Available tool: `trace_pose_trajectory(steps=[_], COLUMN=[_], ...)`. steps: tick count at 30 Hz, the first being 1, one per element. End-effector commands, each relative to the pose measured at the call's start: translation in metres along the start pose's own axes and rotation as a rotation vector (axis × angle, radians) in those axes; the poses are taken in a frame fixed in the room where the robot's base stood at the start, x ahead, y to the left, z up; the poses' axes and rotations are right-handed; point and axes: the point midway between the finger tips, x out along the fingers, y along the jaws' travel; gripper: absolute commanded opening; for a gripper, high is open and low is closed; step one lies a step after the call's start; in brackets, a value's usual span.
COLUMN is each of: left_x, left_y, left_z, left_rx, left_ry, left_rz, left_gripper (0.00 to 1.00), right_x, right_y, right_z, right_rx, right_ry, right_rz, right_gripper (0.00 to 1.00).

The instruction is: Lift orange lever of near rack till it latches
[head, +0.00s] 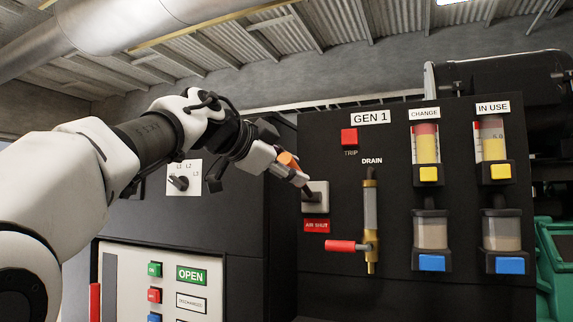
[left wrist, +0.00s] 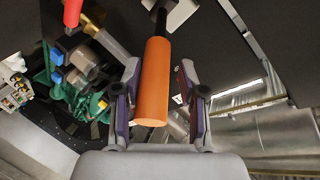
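The orange lever (head: 289,160) is on the black GEN 1 rack (head: 335,285), above the red AIR SHUT label (head: 316,225). Its dark shaft comes out of a light grey plate (head: 318,190), and the handle points up and left in the head view. My left gripper (head: 282,163) is at the handle and hides part of it. In the left wrist view, the orange handle (left wrist: 154,95) lies between the two fingers, with a small gap visible on the right side. The fingers look open around it. My right gripper is not in view.
The drain tube (head: 370,205) with its red handle (head: 341,246) is right of the lever. A red TRIP button (head: 349,138) is above it. Sight glasses (head: 426,145) stand farther right. A second panel with an OPEN label (head: 191,275) is at lower left.

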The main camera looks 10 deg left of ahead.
Motion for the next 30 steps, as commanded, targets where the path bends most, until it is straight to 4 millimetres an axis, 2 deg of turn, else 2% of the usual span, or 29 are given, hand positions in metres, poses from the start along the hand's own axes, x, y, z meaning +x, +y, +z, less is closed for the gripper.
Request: trace_pose_trajectory(steps=[17, 20, 27, 30], left_x=[-0.004, -0.016, -0.063, -0.075], left_y=[-0.002, -0.003, -0.002, -0.002], left_z=[-0.001, -0.002, -0.002, -0.002], left_rx=[0.000, 0.001, 0.000, 0.000], left_ry=[0.004, 0.004, 0.005, 0.004], left_rz=[-0.006, -0.008, -0.008, -0.007], left_gripper=[0.54, 0.54, 0.54, 0.54], right_x=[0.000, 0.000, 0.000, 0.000], right_y=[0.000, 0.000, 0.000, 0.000], right_z=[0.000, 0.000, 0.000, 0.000], right_rx=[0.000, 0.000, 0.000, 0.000], right_ry=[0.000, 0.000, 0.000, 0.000], right_rz=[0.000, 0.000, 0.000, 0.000], right_gripper=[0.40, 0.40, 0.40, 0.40])
